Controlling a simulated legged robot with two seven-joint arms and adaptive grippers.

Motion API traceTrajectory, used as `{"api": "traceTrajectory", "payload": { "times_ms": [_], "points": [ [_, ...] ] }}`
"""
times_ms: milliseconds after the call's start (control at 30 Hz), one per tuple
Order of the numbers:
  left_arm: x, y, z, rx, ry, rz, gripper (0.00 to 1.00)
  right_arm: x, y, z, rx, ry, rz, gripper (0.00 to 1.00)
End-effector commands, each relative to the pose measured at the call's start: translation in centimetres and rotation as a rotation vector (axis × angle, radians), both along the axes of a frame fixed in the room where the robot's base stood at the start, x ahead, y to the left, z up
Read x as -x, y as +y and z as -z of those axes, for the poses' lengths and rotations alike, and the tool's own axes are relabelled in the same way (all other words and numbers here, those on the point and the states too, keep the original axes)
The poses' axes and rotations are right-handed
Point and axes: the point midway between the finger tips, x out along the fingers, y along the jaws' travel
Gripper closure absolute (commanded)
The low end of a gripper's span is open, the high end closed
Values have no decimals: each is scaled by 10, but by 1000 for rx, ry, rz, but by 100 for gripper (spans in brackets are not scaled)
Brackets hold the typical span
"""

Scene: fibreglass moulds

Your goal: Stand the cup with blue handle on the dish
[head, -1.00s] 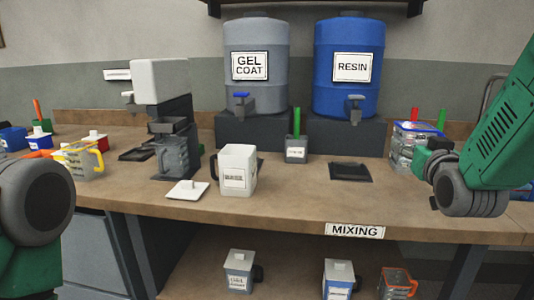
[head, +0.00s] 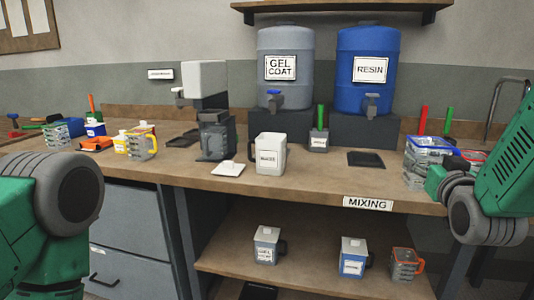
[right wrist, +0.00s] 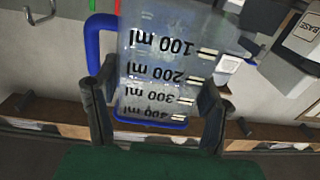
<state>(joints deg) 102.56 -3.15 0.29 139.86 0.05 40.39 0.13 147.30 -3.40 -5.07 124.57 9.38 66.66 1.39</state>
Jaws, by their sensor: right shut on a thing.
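A clear measuring cup with a blue rim (head: 432,143) is at the right of the bench in the head view, rim up. Its blue handle (right wrist: 95,45) and ml markings show in the right wrist view. My right gripper (right wrist: 155,105) is shut on the cup's body (right wrist: 165,50), one finger on each side. In the head view the arm partly covers the gripper, and I cannot tell whether the cup touches the bench. A dark, shallow square dish (head: 366,159) lies flat and empty on the bench, left of the cup. My left gripper is out of view.
A white cup (head: 268,155) and a white lid (head: 228,169) stand left of the dish. A small grey pot (head: 319,141) is behind it, below the gel coat and resin drums (head: 368,85). A red-rimmed container (head: 474,156) is beside the held cup. Bench between cup and dish is clear.

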Motion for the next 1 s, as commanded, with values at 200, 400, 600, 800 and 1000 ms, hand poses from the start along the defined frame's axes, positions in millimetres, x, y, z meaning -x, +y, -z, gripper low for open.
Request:
{"api": "traceTrajectory", "payload": {
  "times_ms": [200,400,600,800,1000],
  "points": [
    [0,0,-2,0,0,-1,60,16,38,34,6,5,-62,66],
    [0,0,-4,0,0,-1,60,36,78,68,4,6,-129,66],
    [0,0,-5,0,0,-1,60,59,109,93,-5,3,-184,66],
    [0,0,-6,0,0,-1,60,71,115,125,-10,7,-193,66],
    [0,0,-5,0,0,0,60,96,115,182,-11,10,-191,66]
  ]
}}
